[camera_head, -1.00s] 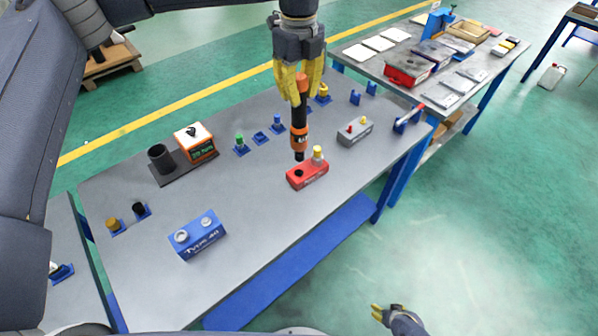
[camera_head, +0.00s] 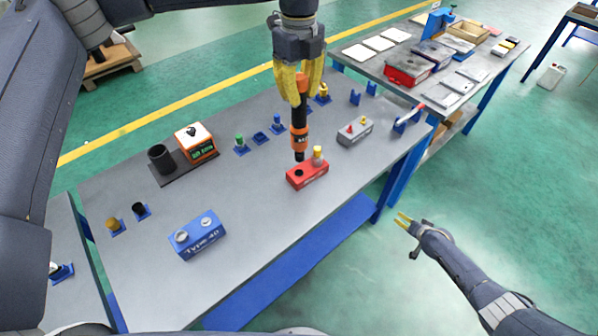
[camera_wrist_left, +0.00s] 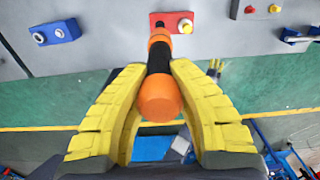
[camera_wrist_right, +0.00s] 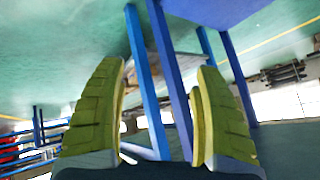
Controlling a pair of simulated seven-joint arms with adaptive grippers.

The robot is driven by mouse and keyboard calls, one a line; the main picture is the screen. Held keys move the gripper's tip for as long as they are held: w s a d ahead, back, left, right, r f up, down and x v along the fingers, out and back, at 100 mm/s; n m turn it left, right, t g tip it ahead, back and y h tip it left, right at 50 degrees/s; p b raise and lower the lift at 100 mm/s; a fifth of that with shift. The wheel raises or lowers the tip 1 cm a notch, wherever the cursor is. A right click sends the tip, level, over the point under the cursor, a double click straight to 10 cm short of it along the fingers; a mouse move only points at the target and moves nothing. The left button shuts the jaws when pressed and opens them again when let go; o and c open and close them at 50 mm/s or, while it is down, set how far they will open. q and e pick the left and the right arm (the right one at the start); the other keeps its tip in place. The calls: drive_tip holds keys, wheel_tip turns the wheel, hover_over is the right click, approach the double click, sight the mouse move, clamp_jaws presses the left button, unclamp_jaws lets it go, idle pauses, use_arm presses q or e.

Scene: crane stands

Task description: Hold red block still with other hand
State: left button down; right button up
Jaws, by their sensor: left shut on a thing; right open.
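The red block (camera_head: 307,176) sits on the grey workbench (camera_head: 250,205), with a yellow knob on its right end and a dark hole on its left end. My left gripper (camera_head: 300,92) is shut on a black and orange tool (camera_head: 300,135), held upright with its tip at or just above the block's hole; I cannot tell whether they touch. The left wrist view also shows the tool (camera_wrist_left: 160,90) and the red block (camera_wrist_left: 172,22). My right gripper (camera_head: 403,221) is open and empty, off the bench's front edge, well right of the red block; its fingers (camera_wrist_right: 158,110) show wide apart in the right wrist view.
A blue block marked Type 40 (camera_head: 196,236) stands at the bench's front left. A grey block (camera_head: 355,132) with small knobs is right of the red block. An orange device (camera_head: 196,143) and small blue holders stand at the back.

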drive_tip(key=w+d+r+m+t, duration=0.1)
drive_tip(key=w+d+r+m, duration=0.15)
drive_tip(key=w+r, duration=0.6)
drive_tip(key=w+d+r+m+t, duration=0.1)
drive_tip(key=w+d+r+t, duration=0.15)
drive_tip(key=w+r, duration=0.6)
drive_tip(key=w+r+m+t+y, duration=0.1)
drive_tip(key=w+r+m, duration=0.2)
drive_tip(key=r, duration=0.8)
drive_tip(key=w+r+m+y, duration=0.1)
drive_tip(key=w+r+m, duration=0.15)
drive_tip(key=r, duration=0.85)
drive_tip(key=s+a+r+m+g+y, duration=0.25)
drive_tip(key=a+y, duration=0.25)
drive_tip(key=a, duration=1.3)
drive_tip(key=s+a+r+m+g+y, duration=0.1)
drive_tip(key=a+r+m+g+y, duration=0.2)
drive_tip(key=a, duration=1.5)
drive_tip(key=s+a+f+n+g, duration=0.5)
drive_tip(key=s+a+g, duration=0.1)
drive_tip(key=g, duration=0.1)
drive_tip(key=shift+s+d+f+n+g+h, duration=0.3)
drive_tip(key=shift+s+d+n+g+h, duration=0.1)
drive_tip(key=shift+s+n+g+h, duration=0.45)
drive_tip(key=shift+s+d+f+n+g+h, duration=0.4)
drive_tip(key=shift+s+n+g+h, duration=0.2)
drive_tip(key=shift+s+g, duration=0.4)
drive_tip(key=shift+s+d+f+n+g+h, duration=0.25)
drive_tip(key=shift+s+d+n+g+h, duration=0.2)
drive_tip(key=shift+s+n+g+h, duration=0.45)
